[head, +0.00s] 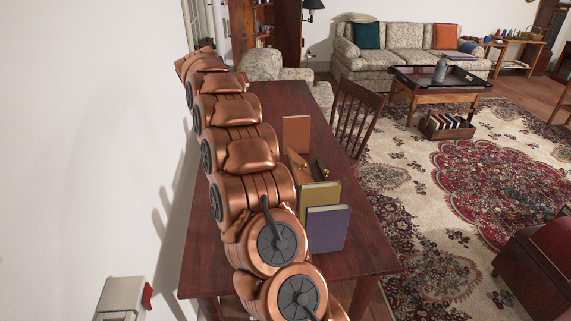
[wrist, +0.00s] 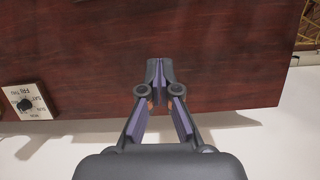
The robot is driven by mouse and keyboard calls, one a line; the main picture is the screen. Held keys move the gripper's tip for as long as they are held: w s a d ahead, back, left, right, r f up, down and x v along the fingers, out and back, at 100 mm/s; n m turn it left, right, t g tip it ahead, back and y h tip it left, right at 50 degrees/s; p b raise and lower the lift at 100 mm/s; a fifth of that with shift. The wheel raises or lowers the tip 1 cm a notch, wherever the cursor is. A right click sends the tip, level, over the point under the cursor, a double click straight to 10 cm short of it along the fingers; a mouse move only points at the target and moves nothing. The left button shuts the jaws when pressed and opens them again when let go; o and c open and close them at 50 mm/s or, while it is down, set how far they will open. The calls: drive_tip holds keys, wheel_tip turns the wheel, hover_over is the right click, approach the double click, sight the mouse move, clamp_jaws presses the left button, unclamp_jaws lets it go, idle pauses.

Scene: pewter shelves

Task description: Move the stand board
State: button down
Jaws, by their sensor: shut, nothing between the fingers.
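I cannot tell for sure which thing is the stand board. On the dark red wooden table (head: 352,257) in the head view, an orange-brown upright panel (head: 296,133) stands towards the far end. A brown wooden piece with small brass-coloured knobs (head: 299,166) is nearer, partly hidden by my arm. My gripper (wrist: 160,68) shows in the wrist view with its fingertips together and nothing between them. It is over or in front of a dark red wooden surface (wrist: 215,50); the gap to it is unclear. In the head view my arm hides the gripper.
An olive book (head: 320,196) and a blue-purple book (head: 327,229) stand at the table's right side. A white day-dial block (wrist: 25,102) is at the left of the wrist view. A wooden chair (head: 356,117) stands against the table's right edge. A white wall (head: 80,140) bounds the left.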

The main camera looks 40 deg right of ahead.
drive_tip(key=w+d+f+n+g+h, duration=0.1)
drive_tip(key=d+f, duration=0.3)
drive_tip(key=d, duration=0.6)
drive_tip(key=p+x, duration=0.2)
drive_tip(key=x, duration=0.7)
drive_tip(key=shift+d+f, duration=0.15)
drive_tip(key=shift+f, duration=0.1)
drive_tip(key=shift+s+d+r+p, duration=0.6)
drive_tip(key=shift+d+r+p, duration=0.15)
drive_tip(key=shift+d, duration=0.2)
drive_tip(key=shift+s+d+r, duration=0.25)
drive_tip(key=shift+d+r, duration=0.1)
drive_tip(key=shift+s+r, duration=0.1)
